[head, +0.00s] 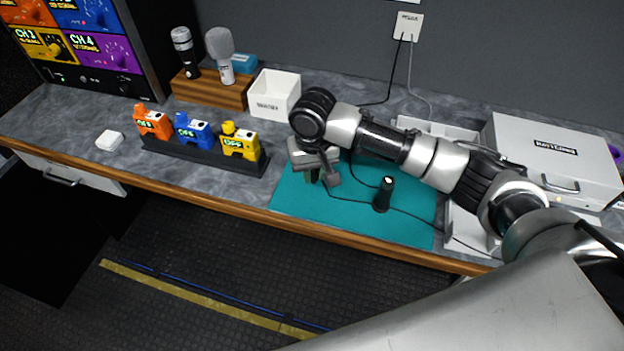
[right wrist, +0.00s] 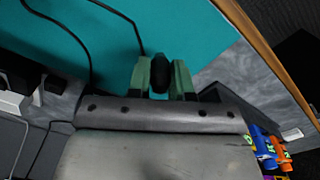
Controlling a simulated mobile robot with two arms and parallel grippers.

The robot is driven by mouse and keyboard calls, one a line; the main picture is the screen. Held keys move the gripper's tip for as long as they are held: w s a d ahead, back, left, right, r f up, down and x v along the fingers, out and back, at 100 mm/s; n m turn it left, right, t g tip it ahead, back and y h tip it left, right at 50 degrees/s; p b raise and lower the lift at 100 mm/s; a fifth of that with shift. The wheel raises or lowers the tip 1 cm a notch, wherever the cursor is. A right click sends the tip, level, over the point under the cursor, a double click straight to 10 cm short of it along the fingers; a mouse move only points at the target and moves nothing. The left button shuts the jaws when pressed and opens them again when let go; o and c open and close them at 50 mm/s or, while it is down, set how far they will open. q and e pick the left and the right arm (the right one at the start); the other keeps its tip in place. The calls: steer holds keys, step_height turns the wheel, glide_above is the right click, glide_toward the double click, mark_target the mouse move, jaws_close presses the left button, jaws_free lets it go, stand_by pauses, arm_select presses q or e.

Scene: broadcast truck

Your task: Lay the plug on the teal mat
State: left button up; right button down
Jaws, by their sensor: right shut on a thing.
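My right gripper (head: 320,176) is over the left part of the teal mat (head: 300,201). In the right wrist view, my right gripper (right wrist: 161,72) is shut on the black plug (right wrist: 160,76), held between its two green fingers. A black cable runs up to the plug in that view. The teal mat (right wrist: 200,35) fills the background behind it. In the head view the plug is mostly hidden by the gripper. I cannot tell whether it touches the mat. My left gripper is not in view.
A black cylinder (head: 382,196) stands on the mat, right of the gripper. Cables cross the mat. To the left are a black rack with orange, blue and yellow units (head: 240,140) and a white bin (head: 274,92). A white case (head: 548,160) stands at right.

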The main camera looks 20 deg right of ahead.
mark_target(312, 183)
steer(key=shift+a+f+p, duration=0.15)
steer(key=shift+f+p, duration=0.15)
steer(key=shift+f, duration=1.8)
steer(key=shift+f, duration=0.1)
steer(key=c, duration=1)
jaws_free()
step_height(312, 183, up, 12)
steer(key=shift+r+b, duration=0.15)
steer(key=shift+b, duration=0.45)
